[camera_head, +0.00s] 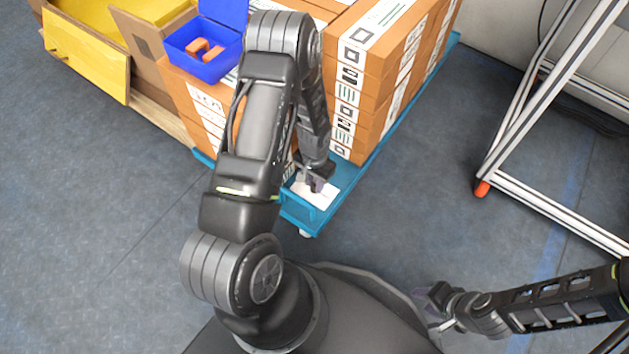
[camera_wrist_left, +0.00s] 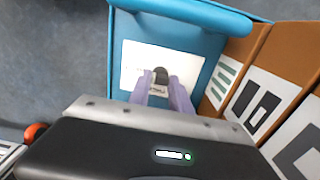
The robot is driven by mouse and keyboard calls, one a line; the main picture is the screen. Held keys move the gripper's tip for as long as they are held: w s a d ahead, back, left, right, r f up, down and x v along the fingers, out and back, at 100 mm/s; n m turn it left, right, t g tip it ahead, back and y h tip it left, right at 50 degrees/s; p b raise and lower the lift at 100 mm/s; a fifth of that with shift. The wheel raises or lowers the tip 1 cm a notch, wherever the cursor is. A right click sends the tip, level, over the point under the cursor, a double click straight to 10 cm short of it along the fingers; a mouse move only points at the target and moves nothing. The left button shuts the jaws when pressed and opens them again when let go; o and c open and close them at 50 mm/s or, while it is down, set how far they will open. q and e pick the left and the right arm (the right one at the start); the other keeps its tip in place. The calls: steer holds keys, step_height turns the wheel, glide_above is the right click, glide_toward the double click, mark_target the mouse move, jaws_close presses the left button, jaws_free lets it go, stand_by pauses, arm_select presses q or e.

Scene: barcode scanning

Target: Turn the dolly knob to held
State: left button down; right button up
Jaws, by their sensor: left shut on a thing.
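The blue dolly (camera_head: 326,212) carries stacked boxes, and its near end juts out below them. A white plate (camera_head: 328,196) lies on that end; it also shows in the left wrist view (camera_wrist_left: 133,63). A small dark knob (camera_wrist_left: 161,76) stands on the plate. My left gripper (camera_head: 316,184) reaches down over the plate. In the left wrist view its two purple fingers (camera_wrist_left: 161,88) are shut on the knob, one on each side. The fingers hide part of the knob, and I cannot read its setting. My right gripper (camera_head: 438,308) is low at the right, away from the dolly, too small to read.
Cardboard boxes (camera_head: 362,92) with printed labels are stacked on the dolly. A blue bin (camera_head: 207,68) with orange things sits on boxes at the left. A yellow-sided container (camera_head: 90,62) stands at the upper left. A metal frame (camera_head: 552,202) stands at the right. Floor between is clear.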

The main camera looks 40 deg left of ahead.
arm_select(q)
steer(key=c, duration=1.2)
jaws_free()
steer(key=shift+r, duration=0.1)
step_height(320, 180, up, 7)
steer(key=p, duration=0.2)
steer(key=shift+p, duration=0.4)
steer(key=shift+r, duration=0.35)
